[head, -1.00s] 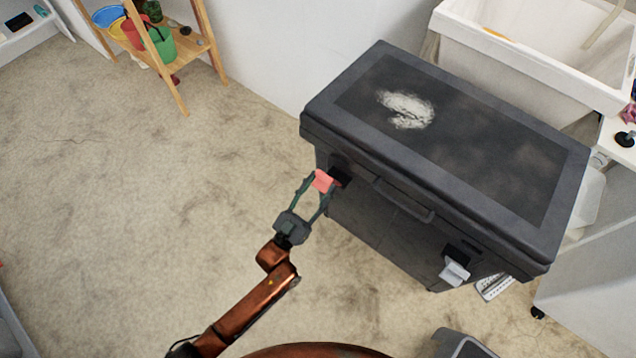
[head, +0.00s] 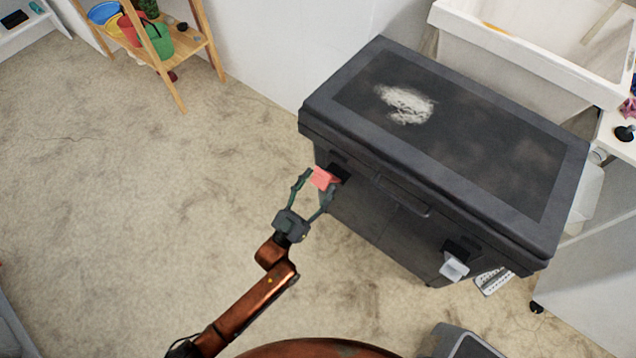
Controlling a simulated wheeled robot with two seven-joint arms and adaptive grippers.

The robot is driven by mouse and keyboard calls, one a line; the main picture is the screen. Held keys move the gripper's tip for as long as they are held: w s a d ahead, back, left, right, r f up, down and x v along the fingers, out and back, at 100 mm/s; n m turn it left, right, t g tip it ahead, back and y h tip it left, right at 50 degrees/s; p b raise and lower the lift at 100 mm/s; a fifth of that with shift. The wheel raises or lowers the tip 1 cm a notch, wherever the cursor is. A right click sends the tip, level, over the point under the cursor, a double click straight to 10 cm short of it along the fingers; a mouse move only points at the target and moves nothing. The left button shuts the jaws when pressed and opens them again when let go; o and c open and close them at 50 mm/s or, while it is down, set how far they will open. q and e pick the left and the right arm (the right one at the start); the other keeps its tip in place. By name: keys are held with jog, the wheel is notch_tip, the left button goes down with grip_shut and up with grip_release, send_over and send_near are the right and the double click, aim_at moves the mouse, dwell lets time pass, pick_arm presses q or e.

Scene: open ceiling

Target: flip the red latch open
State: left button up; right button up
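The red latch (head: 322,178) is on the front of the dark grey chest (head: 345,125), near its left corner, at a black mount just under the lid. It juts out from the chest front. The chest lid is down. My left gripper (head: 316,184) is in front of the latch, with one finger on each side of it. The fingers are spread, with a small gap between the left finger and the latch. Whether the right finger touches the latch I cannot tell. My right gripper is not in view.
A whitish latch (head: 454,266) is on the chest front at the right, and a handle (head: 402,198) is between the latches. A white sink (head: 535,70) stands behind the chest. A wooden shelf (head: 203,38) with buckets is at the upper left. The floor left of the chest is clear.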

pick_arm(q)
jog(key=v, duration=1.2)
dwell(0.4)
